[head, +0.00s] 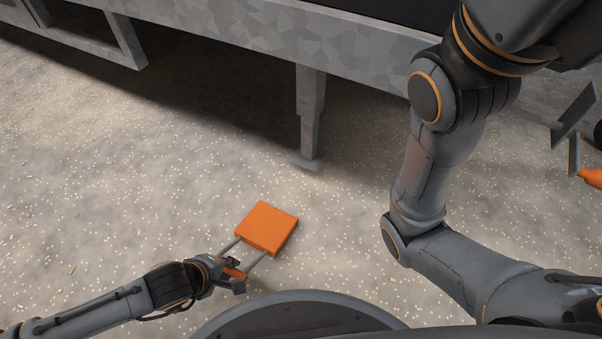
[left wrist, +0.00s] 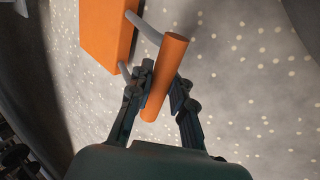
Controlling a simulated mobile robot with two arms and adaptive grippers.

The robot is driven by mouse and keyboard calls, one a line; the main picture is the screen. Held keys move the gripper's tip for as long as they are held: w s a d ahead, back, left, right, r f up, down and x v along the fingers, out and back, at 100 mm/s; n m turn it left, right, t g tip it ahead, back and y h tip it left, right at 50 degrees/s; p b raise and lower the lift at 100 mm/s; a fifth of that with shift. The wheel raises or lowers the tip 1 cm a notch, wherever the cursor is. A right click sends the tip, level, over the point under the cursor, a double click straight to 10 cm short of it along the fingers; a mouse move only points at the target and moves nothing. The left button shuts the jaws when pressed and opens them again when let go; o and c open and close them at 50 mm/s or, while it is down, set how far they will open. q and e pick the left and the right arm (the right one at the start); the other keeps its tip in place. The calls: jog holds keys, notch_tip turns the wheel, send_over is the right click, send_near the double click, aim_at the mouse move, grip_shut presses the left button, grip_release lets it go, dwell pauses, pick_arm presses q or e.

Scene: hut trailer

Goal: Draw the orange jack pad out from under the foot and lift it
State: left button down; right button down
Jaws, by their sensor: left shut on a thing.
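The orange jack pad (head: 267,227) is a flat square block with two grey bars leading to an orange handle grip (left wrist: 168,70). It is clear of the trailer leg's foot (head: 308,161), in front of it and to the left, with floor between them. My left gripper (head: 234,274) is shut on the handle grip, with one finger on each side of it. In the left wrist view the pad (left wrist: 106,35) is at the upper left. I cannot tell whether the pad touches the floor or hangs just above it. My right gripper is out of view.
The grey trailer frame (head: 230,40) crosses the top, and its leg (head: 310,110) stands behind the pad. My right arm is bent across the right side. Grey plates (head: 573,115) and an orange part (head: 591,178) show at the right edge. The speckled floor at left is free.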

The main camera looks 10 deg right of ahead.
pick_arm(q)
jog(key=shift+r+p, duration=1.15)
jog(key=shift+r, duration=0.4)
jog(key=shift+f, duration=0.2)
jog(key=shift+f+b, duration=2.6)
jog(key=shift+f, duration=0.6)
jog(key=c, duration=1.2)
grip_release()
jog(key=shift+o, duration=0.2)
jog(key=shift+s, duration=0.1)
